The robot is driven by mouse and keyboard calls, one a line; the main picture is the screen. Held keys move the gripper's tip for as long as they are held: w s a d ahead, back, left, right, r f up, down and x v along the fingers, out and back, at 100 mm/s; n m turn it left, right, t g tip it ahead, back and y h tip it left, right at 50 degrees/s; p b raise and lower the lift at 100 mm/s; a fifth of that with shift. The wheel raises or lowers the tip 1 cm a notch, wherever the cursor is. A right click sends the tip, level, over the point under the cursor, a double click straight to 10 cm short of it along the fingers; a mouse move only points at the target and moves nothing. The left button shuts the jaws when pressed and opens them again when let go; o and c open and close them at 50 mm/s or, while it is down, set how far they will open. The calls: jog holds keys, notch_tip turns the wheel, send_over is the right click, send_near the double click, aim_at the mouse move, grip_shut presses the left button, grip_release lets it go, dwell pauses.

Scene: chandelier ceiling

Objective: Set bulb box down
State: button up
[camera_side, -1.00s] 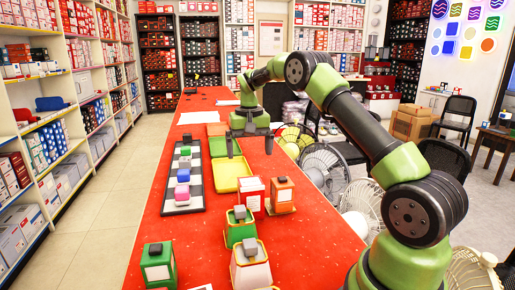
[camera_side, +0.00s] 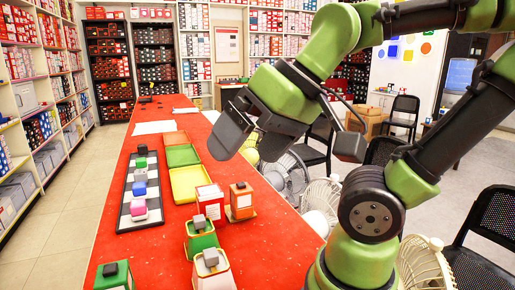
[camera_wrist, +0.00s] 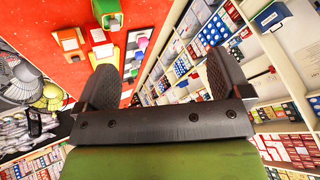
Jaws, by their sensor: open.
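I cannot tell which box is the bulb box. Near the table's front stand a red and white box (camera_side: 210,203), an orange box (camera_side: 241,202), a green box with a grey block on top (camera_side: 201,240), a pale box with a grey top (camera_side: 212,272) and a green box with a dark top (camera_side: 113,276). My gripper (camera_side: 288,143) is open and empty, raised above the table with its fingers wide apart. In the wrist view my gripper (camera_wrist: 163,82) shows nothing between its fingers; a green box (camera_wrist: 107,8) appears beyond them.
A black and white checkered board (camera_side: 128,218) holds several small coloured blocks. Beside it lie a yellow tray (camera_side: 188,184), a green tray (camera_side: 182,156) and an orange piece (camera_side: 174,138). Fans (camera_side: 285,175) and chairs (camera_side: 470,255) stand right of the table. The far tabletop is mostly clear.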

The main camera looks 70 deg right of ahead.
jog(key=shift+s+a+f, duration=0.15)
jog(key=shift+s+f, duration=0.15)
jog(key=shift+s, duration=0.2)
jog(key=shift+c, duration=1.1)
jog(key=w+d+f+n+t+h, duration=0.1)
jog(key=w+d+f+n+t, duration=0.15)
jog(key=w+n, duration=0.6)
jog(key=n+h, duration=1)
jog(key=n, duration=1.3)
send_near(211, 197)
jog(key=w+f, duration=0.1)
jog(key=x, duration=1)
jog(key=shift+s+d+r, duration=0.15)
jog(key=shift+d+r, duration=0.15)
jog(key=shift+d, duration=0.1)
jog(key=c, duration=0.8)
